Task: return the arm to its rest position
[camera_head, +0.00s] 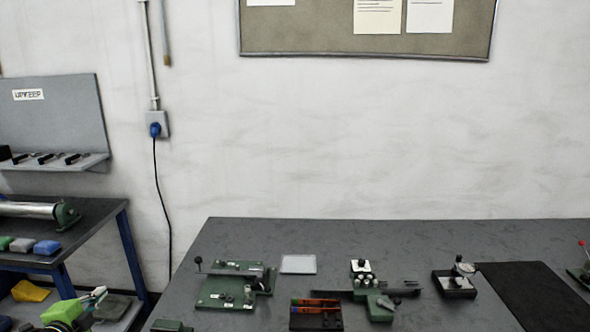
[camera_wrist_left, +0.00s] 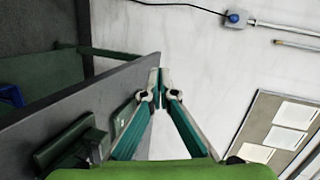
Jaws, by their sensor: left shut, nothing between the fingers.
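My left gripper (camera_head: 98,294) shows low at the left in the head view, with a green body and pale fingers. It is beside the left edge of the main bench (camera_head: 440,237), in front of the lower part of the side bench. In the left wrist view its teal and grey fingers (camera_wrist_left: 161,88) meet at the tips, with nothing between them. My right gripper is not in either view.
On the main bench stand a green fixture (camera_head: 226,290), a black tray (camera_head: 315,319) with orange-red items, and a dial gauge stand (camera_head: 457,283). A side bench (camera_head: 75,218) stands left, with a blue-plugged cable (camera_head: 156,190) hanging between the benches.

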